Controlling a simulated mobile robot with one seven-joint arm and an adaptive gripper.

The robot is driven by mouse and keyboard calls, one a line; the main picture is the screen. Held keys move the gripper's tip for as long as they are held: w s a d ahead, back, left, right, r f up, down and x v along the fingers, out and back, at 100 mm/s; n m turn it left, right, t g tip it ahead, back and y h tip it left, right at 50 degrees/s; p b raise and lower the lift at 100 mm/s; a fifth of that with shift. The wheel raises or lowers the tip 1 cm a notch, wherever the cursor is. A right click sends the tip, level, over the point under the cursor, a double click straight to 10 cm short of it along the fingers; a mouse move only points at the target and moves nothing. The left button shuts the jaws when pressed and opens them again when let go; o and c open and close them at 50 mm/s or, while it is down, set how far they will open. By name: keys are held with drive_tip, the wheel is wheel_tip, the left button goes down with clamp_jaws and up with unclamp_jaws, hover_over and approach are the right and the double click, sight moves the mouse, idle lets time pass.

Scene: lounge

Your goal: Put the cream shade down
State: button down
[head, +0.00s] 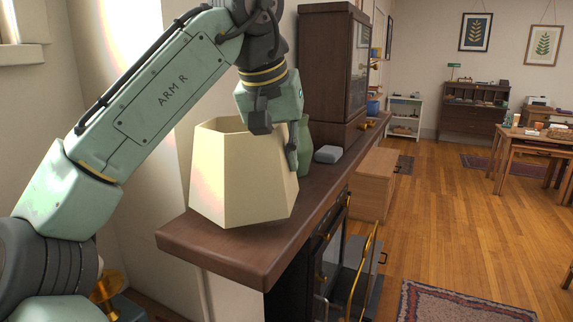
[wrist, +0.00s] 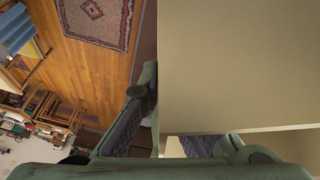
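The cream shade (head: 235,178), a faceted open-topped lampshade, is upright over the near end of the dark wooden mantel shelf (head: 230,250). I cannot tell whether its lower edge touches the wood. My gripper (head: 277,145) is at the shade's upper right rim, one finger outside the wall and the other at its inner side, shut on it. In the wrist view the shade's plain wall (wrist: 240,65) fills the upper right, between the fingers of my gripper (wrist: 185,125). The inner finger is partly hidden behind the rim.
A green vase (head: 304,150) stands just behind the shade, partly hidden by my gripper. A grey rounded box (head: 328,154) and a tall dark cabinet (head: 328,65) are farther along the shelf. The shelf's near end is bare. A patterned rug (head: 460,303) lies on the floor.

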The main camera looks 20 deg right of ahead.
sight(287, 175)
drive_tip(key=shift+f, duration=1.3)
drive_tip(key=shift+f, duration=0.1)
drive_tip(key=shift+f, duration=0.15)
drive_tip(key=c, duration=1.8)
unclamp_jaws()
drive_tip(key=v, duration=1.2)
drive_tip(key=shift+r, duration=0.3)
